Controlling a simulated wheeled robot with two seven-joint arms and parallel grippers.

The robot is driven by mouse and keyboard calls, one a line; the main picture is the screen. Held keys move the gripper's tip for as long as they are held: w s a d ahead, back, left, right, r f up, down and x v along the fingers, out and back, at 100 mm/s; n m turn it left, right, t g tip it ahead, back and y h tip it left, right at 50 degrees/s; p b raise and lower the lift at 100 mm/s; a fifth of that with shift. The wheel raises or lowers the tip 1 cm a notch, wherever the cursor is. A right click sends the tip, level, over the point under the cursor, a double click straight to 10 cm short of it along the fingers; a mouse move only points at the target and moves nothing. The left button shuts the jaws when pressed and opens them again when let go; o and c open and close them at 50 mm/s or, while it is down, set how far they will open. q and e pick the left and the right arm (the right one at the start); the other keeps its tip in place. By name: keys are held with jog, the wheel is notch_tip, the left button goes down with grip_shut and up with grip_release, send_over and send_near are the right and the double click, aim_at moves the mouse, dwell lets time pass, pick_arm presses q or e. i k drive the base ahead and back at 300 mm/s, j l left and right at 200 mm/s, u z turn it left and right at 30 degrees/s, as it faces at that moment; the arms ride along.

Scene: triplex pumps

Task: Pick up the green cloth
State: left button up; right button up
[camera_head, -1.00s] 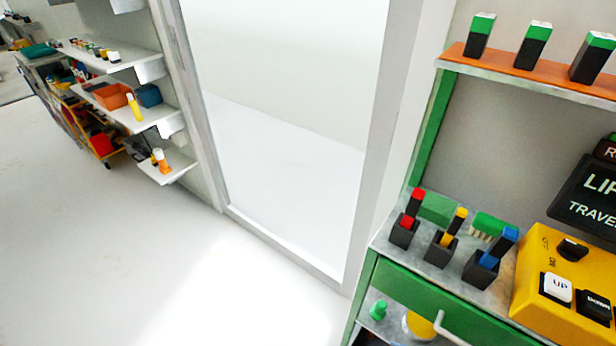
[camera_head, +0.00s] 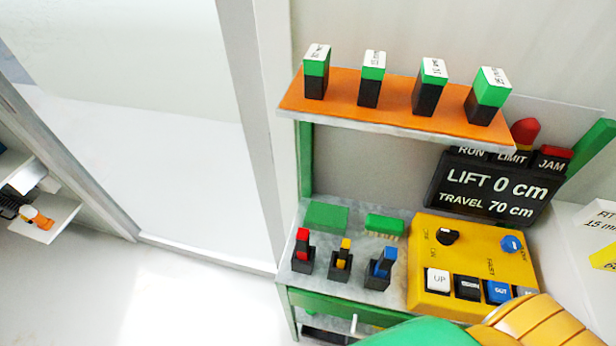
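A green folded block-like piece (camera_head: 326,218), which looks like the green cloth, lies at the back left of the grey bench top (camera_head: 312,283). A green brush (camera_head: 385,224) with pale bristles lies to its right. In front of them stand black holders with a red-topped tool (camera_head: 302,250), a yellow-topped tool (camera_head: 341,260) and a blue-topped tool (camera_head: 381,268). Neither of my grippers is in view.
A yellow control box (camera_head: 470,260) stands right of the cloth. An orange shelf (camera_head: 390,108) with several green-topped black blocks overhangs the bench. A green and orange ribbed shape (camera_head: 535,325) fills the bottom right. Floor is clear at left.

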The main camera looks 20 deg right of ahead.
aim_at(321, 217)
jog(key=k+j, duration=0.1)
jog(key=j, duration=0.65)
jog(key=k+j, duration=0.1)
jog(key=j, duration=0.65)
